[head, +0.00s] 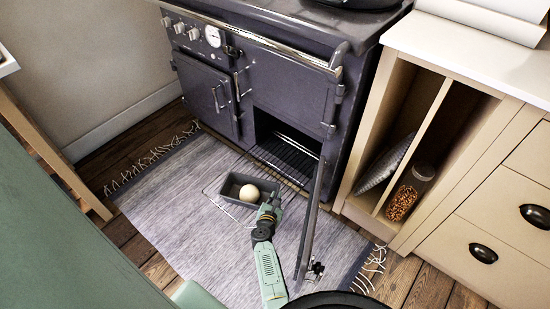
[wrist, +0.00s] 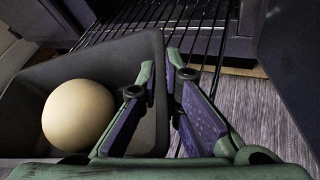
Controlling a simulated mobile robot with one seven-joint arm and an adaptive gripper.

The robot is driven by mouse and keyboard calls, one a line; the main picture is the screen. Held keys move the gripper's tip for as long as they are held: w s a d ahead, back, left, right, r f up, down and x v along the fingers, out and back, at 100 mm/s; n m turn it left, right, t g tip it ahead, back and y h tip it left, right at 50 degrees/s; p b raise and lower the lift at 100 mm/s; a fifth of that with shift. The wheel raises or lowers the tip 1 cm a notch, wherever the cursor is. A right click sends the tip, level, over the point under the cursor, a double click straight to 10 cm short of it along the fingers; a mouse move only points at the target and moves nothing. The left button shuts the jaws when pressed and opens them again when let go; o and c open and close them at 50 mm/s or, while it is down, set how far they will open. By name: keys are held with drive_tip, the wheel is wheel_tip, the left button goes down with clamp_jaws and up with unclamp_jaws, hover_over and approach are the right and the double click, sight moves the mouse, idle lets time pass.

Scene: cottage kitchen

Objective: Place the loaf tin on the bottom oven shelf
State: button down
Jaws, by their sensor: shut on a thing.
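The dark grey loaf tin (head: 229,187) is in front of the open lower right oven compartment, with a pale round ball of dough (head: 249,193) inside. In the wrist view, the tin (wrist: 137,48) fills the left side, with the dough (wrist: 78,115) in it. My gripper (head: 271,199) is at the tin's right end. In the wrist view, my gripper's fingers (wrist: 162,72) are shut on the tin's right wall, one on each side. The wire oven shelf (head: 287,156) shows low inside the compartment. Its bars (wrist: 195,22) also show beyond the tin in the wrist view.
The oven door (head: 313,220) stands open just right of my arm. A thin wire outline (head: 226,212) shows in front of the tin, over the striped rug (head: 170,215). A wooden cabinet (head: 380,205) with a jar (head: 406,196) stands at right. The rug's left part is clear.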

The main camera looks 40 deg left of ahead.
drive_tip(key=shift+a, duration=0.1)
drive_tip(key=c, duration=1.8)
unclamp_jaws()
drive_tip(key=shift+f, duration=0.15)
